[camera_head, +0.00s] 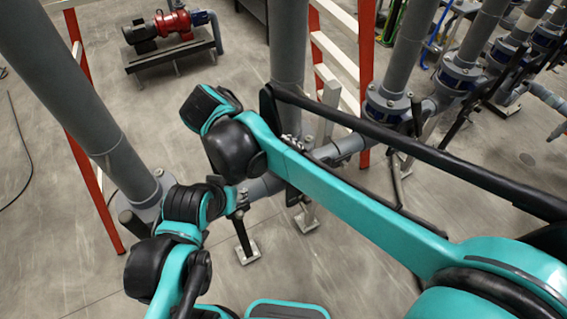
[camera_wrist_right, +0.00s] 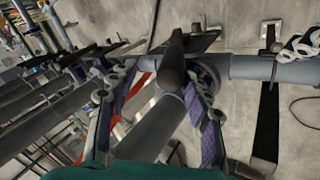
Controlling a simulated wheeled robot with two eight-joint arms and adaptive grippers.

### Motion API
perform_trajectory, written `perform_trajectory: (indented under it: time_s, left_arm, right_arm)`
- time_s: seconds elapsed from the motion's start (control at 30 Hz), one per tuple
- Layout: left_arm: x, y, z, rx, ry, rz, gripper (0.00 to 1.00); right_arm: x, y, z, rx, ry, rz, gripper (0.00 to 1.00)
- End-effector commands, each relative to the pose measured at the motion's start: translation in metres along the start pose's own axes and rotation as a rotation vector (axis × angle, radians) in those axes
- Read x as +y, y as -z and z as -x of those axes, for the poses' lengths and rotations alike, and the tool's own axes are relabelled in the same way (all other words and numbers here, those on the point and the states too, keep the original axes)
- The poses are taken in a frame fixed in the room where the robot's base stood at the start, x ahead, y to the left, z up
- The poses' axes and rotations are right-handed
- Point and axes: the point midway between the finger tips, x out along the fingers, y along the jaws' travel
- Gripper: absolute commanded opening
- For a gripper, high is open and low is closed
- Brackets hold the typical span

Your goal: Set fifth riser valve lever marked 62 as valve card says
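In the right wrist view my right gripper (camera_wrist_right: 160,92) is open, its grey fingers with purple pads spread apart. A black valve lever (camera_wrist_right: 173,72) shows between them, its rounded end toward the camera; I cannot tell whether the fingers touch it. A grey riser pipe (camera_wrist_right: 157,130) runs below it. I cannot read the marking 62, and no valve card shows. In the head view my right arm covers the right gripper and this valve. My left arm comes in at lower left. Pale jointed parts at the wrist view's right edge may be my left gripper (camera_wrist_right: 300,42); its state is unclear.
Another black bar (camera_wrist_right: 268,125) stands to the right along the horizontal pipe (camera_wrist_right: 290,72). More grey risers (camera_head: 404,50) with blue flanges stand at upper right. Red-and-white ladder-like frames (camera_head: 338,50) stand behind. A red pump (camera_head: 172,25) sits at upper left. Open floor lies left.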

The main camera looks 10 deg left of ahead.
Motion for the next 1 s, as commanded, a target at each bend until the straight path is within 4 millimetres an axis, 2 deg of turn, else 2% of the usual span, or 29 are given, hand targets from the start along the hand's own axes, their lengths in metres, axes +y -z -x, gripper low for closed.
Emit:
perform_trajectory:
  time_s: [0.13, 0.57, 1.0]
  left_arm:
    - [0.000, 0.000, 0.000, 0.000, 0.000, 0.000, 0.40]
    - [0.000, 0.001, 0.002, 0.000, 0.000, 0.000, 0.40]
    - [0.000, 0.014, 0.019, 0.000, 0.000, 0.000, 0.40]
  right_arm:
    - [0.007, 0.003, 0.010, 0.000, -0.001, 0.000, 0.48]
    - [0.008, 0.004, 0.014, 0.000, -0.001, 0.000, 0.48]
    - [0.013, 0.006, 0.045, 0.000, 0.000, 0.000, 0.48]
